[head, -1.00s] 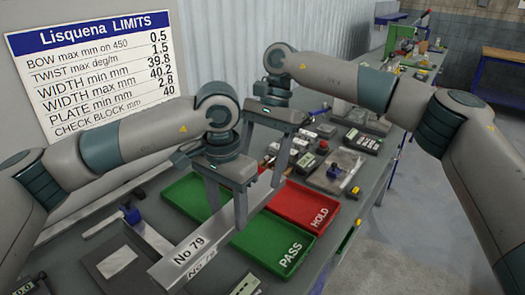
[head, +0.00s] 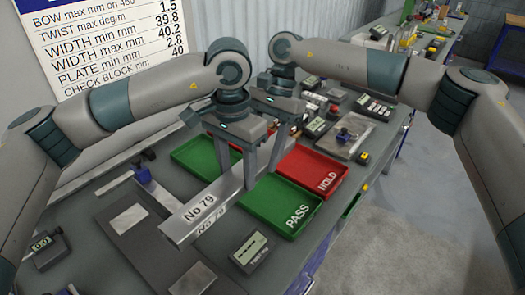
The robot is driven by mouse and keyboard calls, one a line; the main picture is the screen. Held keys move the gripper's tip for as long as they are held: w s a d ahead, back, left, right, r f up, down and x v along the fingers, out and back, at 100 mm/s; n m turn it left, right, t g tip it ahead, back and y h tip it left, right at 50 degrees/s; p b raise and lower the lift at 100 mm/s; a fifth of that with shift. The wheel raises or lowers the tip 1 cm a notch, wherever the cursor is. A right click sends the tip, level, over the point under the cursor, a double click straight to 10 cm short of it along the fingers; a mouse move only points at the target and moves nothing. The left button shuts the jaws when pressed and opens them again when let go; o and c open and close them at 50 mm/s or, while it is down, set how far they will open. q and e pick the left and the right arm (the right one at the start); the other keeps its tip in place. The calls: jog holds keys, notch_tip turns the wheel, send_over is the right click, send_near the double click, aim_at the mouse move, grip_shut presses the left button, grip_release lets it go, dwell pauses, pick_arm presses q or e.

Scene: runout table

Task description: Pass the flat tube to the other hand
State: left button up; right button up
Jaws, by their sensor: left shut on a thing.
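The flat tube (head: 208,203), a long pale metal bar marked No 79, is held above the bench and slants from the front left to the back right. My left gripper (head: 239,172) points down and is shut on it toward its far part. My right gripper (head: 270,158) is just beyond the left one, pointing down by the tube's far end, its fingers apart. The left gripper partly hides the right gripper and the tube's far end, so I cannot tell whether the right fingers touch the tube.
The green PASS tray (head: 283,210) and red HOLD tray (head: 318,172) lie right of the tube, with another green tray (head: 196,158) behind it. A digital gauge (head: 249,251) lies in front. A dark plate (head: 130,228) and blue-knobbed fixture (head: 143,176) are at left.

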aim_at(237, 176)
jog(key=c, duration=0.5)
pick_arm(q)
jog(key=o, duration=1.6)
jog(key=shift+c, duration=0.2)
pick_arm(e)
jog(key=shift+c, duration=1.1)
pick_arm(q)
notch_tip(237, 176, up, 12)
